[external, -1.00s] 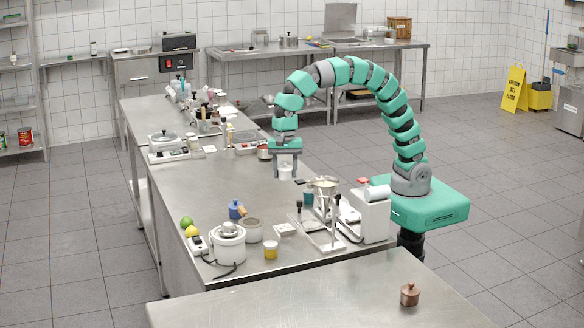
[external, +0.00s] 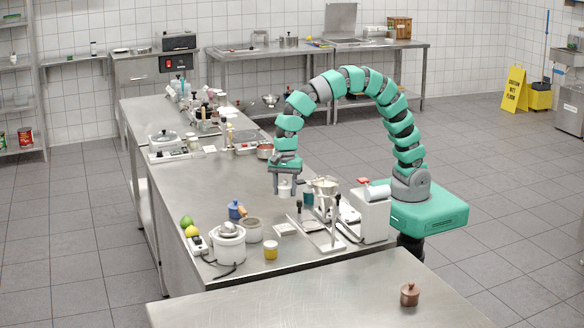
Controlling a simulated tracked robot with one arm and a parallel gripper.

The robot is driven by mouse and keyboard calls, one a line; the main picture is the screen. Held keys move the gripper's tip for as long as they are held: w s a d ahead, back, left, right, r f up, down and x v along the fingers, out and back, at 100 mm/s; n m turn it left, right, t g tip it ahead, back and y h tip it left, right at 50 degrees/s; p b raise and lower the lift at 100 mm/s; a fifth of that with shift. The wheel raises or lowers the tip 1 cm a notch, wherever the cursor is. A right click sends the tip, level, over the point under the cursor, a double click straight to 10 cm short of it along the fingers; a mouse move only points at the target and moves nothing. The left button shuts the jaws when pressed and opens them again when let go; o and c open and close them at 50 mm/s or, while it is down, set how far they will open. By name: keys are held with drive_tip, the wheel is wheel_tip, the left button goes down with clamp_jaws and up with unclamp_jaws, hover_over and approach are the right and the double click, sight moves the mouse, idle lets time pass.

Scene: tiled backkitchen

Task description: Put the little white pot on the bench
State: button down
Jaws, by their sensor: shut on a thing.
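The little white pot (external: 285,190) is between the fingers of my gripper (external: 284,183), which points down over the steel bench (external: 200,190). My gripper is shut on the pot, and its fingers cover part of the pot's sides. The pot is upright and low over the bench top, left of the metal funnel stand. I cannot tell from this view whether its base touches the bench.
A teal canister (external: 308,197) and the funnel stand (external: 326,190) are close on the right. A blue pot (external: 236,209) and a grey pot (external: 253,229) stand nearer the front left. The bench left of my gripper is clear.

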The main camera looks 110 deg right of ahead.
sight(285, 198)
drive_tip(key=shift+f, duration=2)
drive_tip(key=c, duration=0.7)
unclamp_jaws()
drive_tip(key=shift+f, duration=0.1)
drive_tip(key=r, duration=0.8)
drive_tip(key=d+r, duration=0.1)
drive_tip(key=r, duration=0.3)
drive_tip(key=shift+s+d+r+p, duration=0.1)
drive_tip(key=shift+s+p, duration=0.25)
drive_tip(key=shift+s, duration=0.05)
